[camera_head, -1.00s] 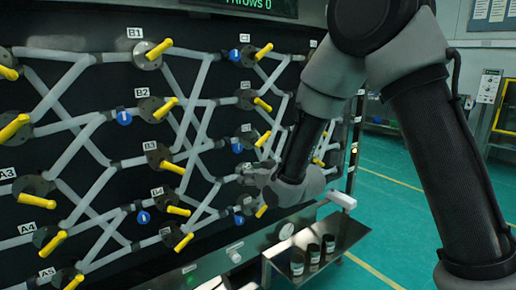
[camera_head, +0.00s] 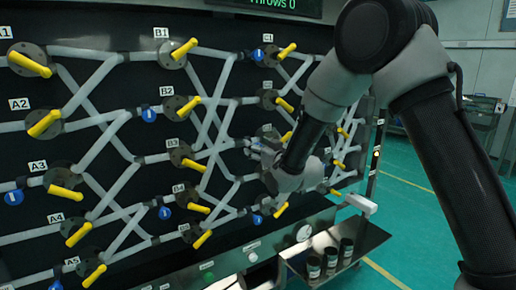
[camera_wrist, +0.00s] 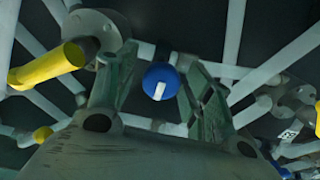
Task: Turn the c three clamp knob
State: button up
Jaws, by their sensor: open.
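A round blue knob (camera_wrist: 160,80) with a white bar shows in the wrist view, between the two fingers of my gripper (camera_wrist: 160,92). The fingers are open, one on each side of it, and I cannot tell whether they touch it. In the head view my gripper (camera_head: 258,146) is at the dark board by the C3 valve, whose yellow handle (camera_head: 288,137) shows to its right. The gripper hides the blue knob there. In the wrist view a yellow handle (camera_wrist: 45,67) on a grey hub (camera_wrist: 98,31) is left of the left finger.
Pale pipes cross the board, with several other yellow handles, such as B3's (camera_head: 194,164), and blue knobs, such as one near C1 (camera_head: 257,55). Below right, a shelf (camera_head: 365,243) holds dark jars (camera_head: 330,255). Green floor (camera_head: 420,200) is open at the right.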

jog(key=c, duration=1)
jog(key=shift+m, duration=0.4)
jog(key=m, duration=0.4)
jog(key=shift+d+m, duration=0.1)
jog(key=shift+m, duration=0.2)
jog(key=m, duration=0.9)
jog(key=shift+w+d+f+m, duration=0.1)
jog(key=shift+f+m, duration=0.05)
jog(key=shift+m, duration=0.25)
jog(key=shift+f+m, duration=0.1)
jog(key=shift+m, duration=2.2)
